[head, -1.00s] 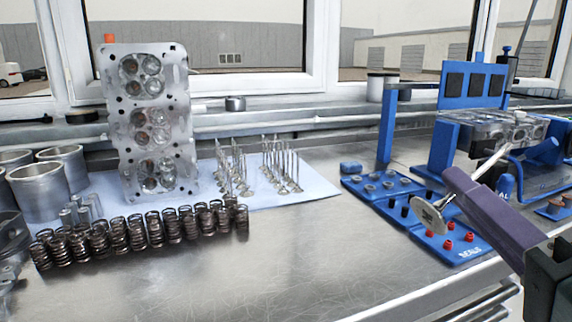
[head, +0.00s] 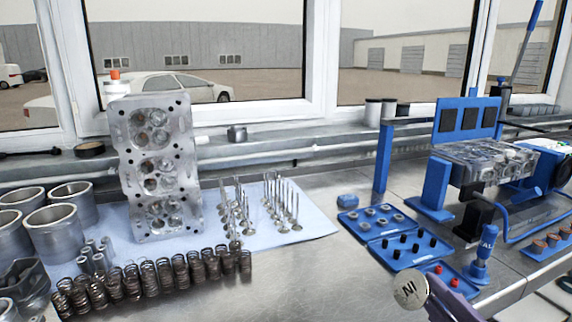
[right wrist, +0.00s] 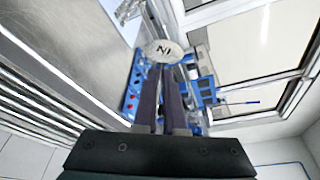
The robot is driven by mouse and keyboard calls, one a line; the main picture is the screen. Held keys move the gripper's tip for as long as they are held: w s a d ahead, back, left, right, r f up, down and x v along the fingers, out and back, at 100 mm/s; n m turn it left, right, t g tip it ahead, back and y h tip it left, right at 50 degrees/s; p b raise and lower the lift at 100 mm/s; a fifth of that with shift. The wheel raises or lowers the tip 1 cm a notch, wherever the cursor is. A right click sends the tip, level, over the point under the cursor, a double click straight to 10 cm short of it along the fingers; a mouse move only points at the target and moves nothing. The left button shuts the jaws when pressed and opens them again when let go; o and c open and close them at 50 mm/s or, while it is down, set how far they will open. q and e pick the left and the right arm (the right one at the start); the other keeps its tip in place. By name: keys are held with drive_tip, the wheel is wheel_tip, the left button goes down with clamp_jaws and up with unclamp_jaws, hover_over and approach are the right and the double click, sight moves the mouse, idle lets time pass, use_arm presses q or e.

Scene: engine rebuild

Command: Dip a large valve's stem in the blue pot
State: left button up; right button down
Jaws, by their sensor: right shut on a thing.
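A large valve shows its round pale head (head: 411,290), marked with letters, at the lower right of the head view. My right gripper (head: 436,296), with purple fingers, holds it above the bench's front edge. In the right wrist view the valve head (right wrist: 165,50) lies beyond the fingertips (right wrist: 161,72) and hides most of its stem. A blue bottle-shaped vessel (head: 484,256) with white lettering stands right of the valve. My left gripper is out of view.
Blue trays (head: 400,255) with small parts lie behind the held valve. A blue stand with a cylinder head (head: 485,165) is at the right. Upright valves (head: 284,210) stand on a pale blue mat (head: 318,234); springs (head: 150,280) line the front left. The centre bench is clear.

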drive_tip(key=m+g+y+p, duration=0.1)
drive_tip(key=m+p, duration=0.1)
drive_tip(key=m, duration=0.1)
drive_tip(key=m+y+p, duration=0.1)
drive_tip(key=m+p, duration=0.2)
drive_tip(key=m+g+y+p, duration=0.1)
drive_tip(key=m+p, duration=0.1)
drive_tip(key=m, duration=0.1)
drive_tip(key=shift+g+y+p, duration=0.3)
drive_tip(key=shift+p, duration=0.1)
drive_tip(key=shift+r, duration=0.1)
